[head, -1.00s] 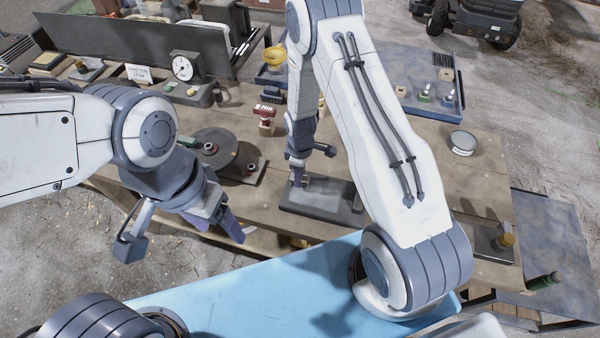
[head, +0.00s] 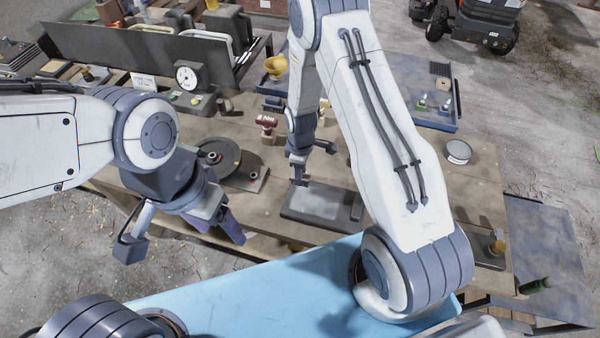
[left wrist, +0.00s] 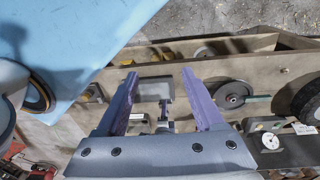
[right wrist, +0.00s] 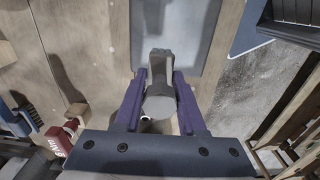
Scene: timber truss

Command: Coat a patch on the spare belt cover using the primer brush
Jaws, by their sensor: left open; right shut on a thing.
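The spare belt cover (head: 318,206) looks like a flat grey plate lying near the front edge of the wooden bench. It also shows in the right wrist view (right wrist: 198,35). My right gripper (head: 299,178) is over its back left part, shut on the primer brush (right wrist: 160,98), a grey tool with a round body. The brush's far end overlaps the cover's near edge in the right wrist view; I cannot tell whether it touches. My left gripper (head: 185,235) is open and empty, in front of the bench and left of the cover.
A blue tray (head: 432,112) and round tin (head: 458,152) are at the right. A dial gauge (head: 187,76) stands back left.

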